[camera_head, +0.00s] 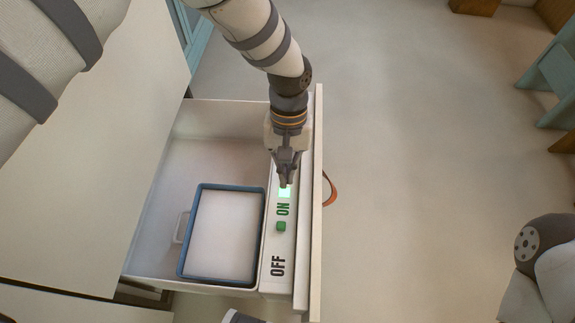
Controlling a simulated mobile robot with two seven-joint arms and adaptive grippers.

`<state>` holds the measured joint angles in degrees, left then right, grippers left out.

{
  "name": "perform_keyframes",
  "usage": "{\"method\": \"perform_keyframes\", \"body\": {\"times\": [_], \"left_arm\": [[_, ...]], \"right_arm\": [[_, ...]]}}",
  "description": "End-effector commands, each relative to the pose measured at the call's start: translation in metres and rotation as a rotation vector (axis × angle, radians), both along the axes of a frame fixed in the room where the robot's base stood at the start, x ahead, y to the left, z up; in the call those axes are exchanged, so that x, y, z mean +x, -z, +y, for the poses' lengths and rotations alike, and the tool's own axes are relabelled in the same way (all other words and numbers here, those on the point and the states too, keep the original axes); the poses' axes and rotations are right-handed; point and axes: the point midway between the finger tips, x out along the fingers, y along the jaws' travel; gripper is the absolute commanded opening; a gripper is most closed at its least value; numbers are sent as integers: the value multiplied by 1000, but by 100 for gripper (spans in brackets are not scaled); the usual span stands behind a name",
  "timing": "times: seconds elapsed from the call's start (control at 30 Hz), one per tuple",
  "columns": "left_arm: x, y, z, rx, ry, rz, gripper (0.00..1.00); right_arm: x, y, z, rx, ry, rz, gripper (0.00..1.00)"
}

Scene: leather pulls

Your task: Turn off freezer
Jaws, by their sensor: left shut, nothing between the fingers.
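The freezer is an open white drawer (185,165) with a control strip (276,248) along its front wall. The strip carries a green "ON" label, a black "OFF" label (277,266) and a small green button (281,226) between them. A lit pale-green patch (285,192) shows above "ON". My left gripper (284,185) is shut and empty, pointing down over the lit patch and partly covering it. I cannot tell whether its fingertips touch the strip.
A blue-rimmed tray (183,232) with a white inside sits in the drawer. A brown leather pull (330,190) sticks out from the drawer front. Open floor (430,170) lies to the right, with teal and wooden furniture (552,80) at the right edge.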

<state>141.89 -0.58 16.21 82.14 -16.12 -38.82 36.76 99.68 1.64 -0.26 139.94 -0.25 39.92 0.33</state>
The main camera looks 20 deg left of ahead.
Motion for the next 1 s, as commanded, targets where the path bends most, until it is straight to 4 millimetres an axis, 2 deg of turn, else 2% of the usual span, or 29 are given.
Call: {"method": "perform_keyframes", "body": {"times": [0.03,0.2,0.4,0.5,0.87,1.0], "left_arm": [[-4,14,-1,0,0,5,0],[-12,49,-3,-1,-1,4,0],[-41,44,-12,0,2,0,0],[-47,44,-14,0,0,-1,0],[-49,44,-14,-1,0,0,0],[-54,42,-16,-1,0,-1,0]], "right_arm": [[-1,4,0,0,0,5,40],[-3,10,0,0,0,13,40],[-1,3,0,0,0,4,40],[-1,2,0,0,0,3,40],[-1,2,0,0,0,3,40],[1,-3,0,0,0,-5,40]]}}
